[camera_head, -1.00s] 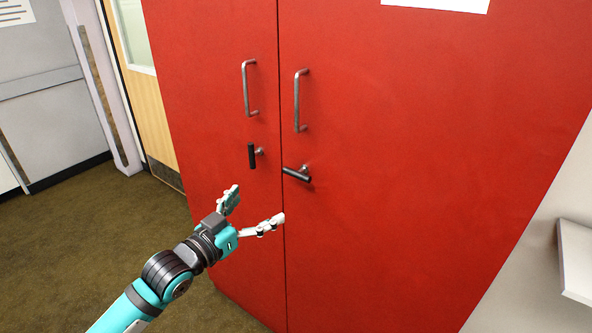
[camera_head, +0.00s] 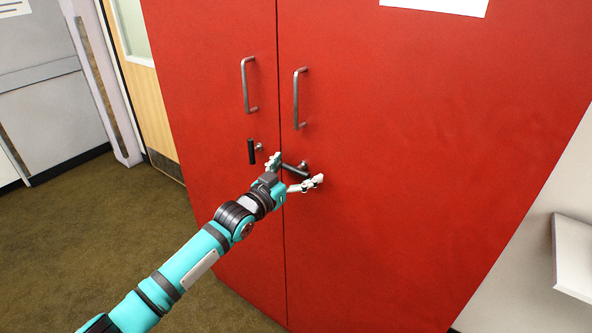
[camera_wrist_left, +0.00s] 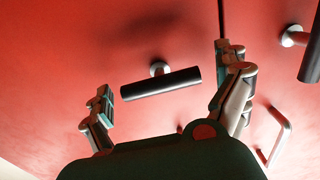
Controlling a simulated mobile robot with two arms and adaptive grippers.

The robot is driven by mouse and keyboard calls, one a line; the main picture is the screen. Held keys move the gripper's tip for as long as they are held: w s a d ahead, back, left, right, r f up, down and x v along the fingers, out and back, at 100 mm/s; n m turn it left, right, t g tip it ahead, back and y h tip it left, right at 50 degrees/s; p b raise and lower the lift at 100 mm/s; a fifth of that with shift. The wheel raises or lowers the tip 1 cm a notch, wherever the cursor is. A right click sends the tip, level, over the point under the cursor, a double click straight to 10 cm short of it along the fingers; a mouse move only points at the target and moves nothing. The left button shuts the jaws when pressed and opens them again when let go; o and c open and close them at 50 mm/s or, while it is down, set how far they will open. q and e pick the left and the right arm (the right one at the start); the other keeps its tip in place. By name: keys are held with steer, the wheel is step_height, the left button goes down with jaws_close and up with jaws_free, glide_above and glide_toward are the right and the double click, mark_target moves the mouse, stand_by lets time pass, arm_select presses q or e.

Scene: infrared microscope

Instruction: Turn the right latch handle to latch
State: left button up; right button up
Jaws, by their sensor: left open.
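The right latch handle (camera_head: 291,168) is a dark bar on a metal stem on the red cabinet's right door (camera_head: 420,150). It lies nearly level, slightly tilted; my left gripper partly hides it in the head view. In the left wrist view the bar (camera_wrist_left: 160,84) lies between the spread fingers, with a gap showing on either side. My left gripper (camera_head: 296,171) is open in front of it, and its fingers (camera_wrist_left: 169,77) also show in the left wrist view. My right gripper is out of view.
The left latch handle (camera_head: 251,152) hangs upright close to my left finger, on the left door (camera_head: 215,100). Two metal pull handles (camera_head: 298,98) stand out above the latches. A white shelf (camera_head: 573,258) is at the right; open floor (camera_head: 60,250) is at the left.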

arm_select(q)
steer(key=c, duration=0.9)
steer(key=shift+m, duration=0.3)
steer(key=m+b, duration=0.1)
steer(key=m, duration=0.2)
steer(key=shift+m, duration=0.4)
steer(key=m, duration=0.9)
steer(key=shift+m, duration=2.2)
